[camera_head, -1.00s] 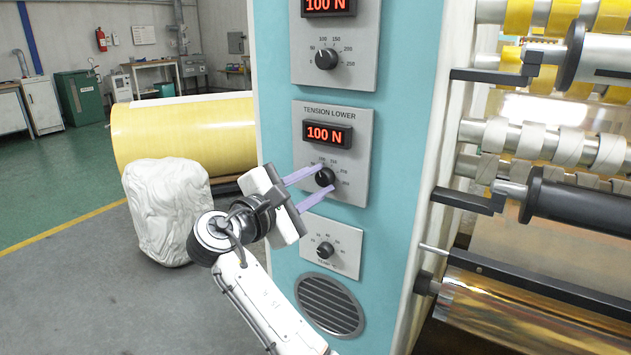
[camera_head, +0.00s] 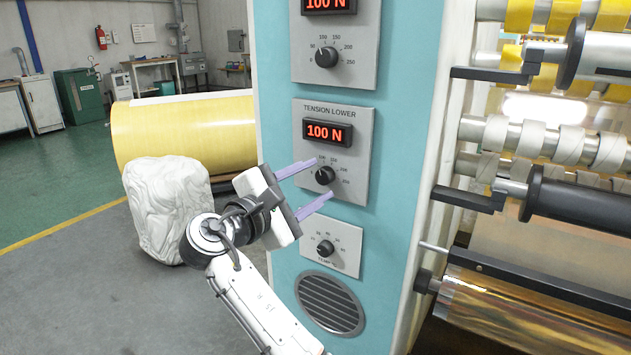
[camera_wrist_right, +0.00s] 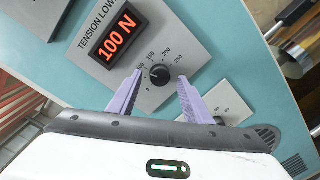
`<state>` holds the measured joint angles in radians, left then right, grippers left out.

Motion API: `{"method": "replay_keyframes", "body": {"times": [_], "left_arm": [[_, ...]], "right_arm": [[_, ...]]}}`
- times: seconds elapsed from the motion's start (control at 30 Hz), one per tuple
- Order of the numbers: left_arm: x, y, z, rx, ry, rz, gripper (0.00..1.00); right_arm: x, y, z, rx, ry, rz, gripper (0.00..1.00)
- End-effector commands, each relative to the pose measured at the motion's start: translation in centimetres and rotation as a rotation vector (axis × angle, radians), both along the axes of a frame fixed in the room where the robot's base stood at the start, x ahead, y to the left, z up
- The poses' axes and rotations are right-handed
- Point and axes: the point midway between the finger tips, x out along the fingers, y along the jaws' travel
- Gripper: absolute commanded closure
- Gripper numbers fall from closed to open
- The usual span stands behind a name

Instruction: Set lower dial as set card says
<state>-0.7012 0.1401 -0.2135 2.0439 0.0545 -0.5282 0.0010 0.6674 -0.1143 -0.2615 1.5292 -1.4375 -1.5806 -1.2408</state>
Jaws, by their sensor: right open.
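The lower dial (camera_head: 325,175) is a black knob on the grey "TENSION LOWER" panel (camera_head: 359,152); it also shows in the wrist view (camera_wrist_right: 160,75). The red display (camera_head: 328,132) above it reads 100 N; it shows in the wrist view too (camera_wrist_right: 118,37). The knob's pointer is near the 100 mark. My right gripper (camera_head: 318,179) is open, its lilac fingers apart, short of the knob and not touching it. In the wrist view my right gripper (camera_wrist_right: 155,87) has the knob beyond and between its fingertips. My left gripper is not in view. No set card is seen.
The upper panel with its own dial (camera_head: 326,57) is above, its display also showing 100 N. A smaller panel with a knob (camera_head: 325,248) and a round vent (camera_head: 330,303) are below. Rollers (camera_head: 580,205) stick out at the right.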

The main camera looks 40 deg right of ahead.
Motion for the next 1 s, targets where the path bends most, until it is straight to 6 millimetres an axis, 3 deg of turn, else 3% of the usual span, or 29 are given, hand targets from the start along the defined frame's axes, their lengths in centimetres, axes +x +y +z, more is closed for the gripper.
{"method": "replay_keyframes", "body": {"times": [0.3, 0.43, 0.6, 1.0], "left_arm": [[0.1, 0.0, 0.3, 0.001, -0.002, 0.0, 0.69], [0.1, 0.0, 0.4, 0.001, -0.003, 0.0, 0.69], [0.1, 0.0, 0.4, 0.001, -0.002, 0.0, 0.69], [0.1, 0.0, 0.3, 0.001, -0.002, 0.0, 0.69]], "right_arm": [[-2.1, 5.9, 0.2, 0.001, 0.001, 0.004, 0.55], [-2.7, 7.6, 0.3, 0.001, 0.001, 0.003, 0.55], [-3.1, 8.6, 0.3, 0.001, 0.001, 0.0, 0.55], [-3.1, 8.6, 0.3, 0.0, 0.001, 0.0, 0.55]]}}
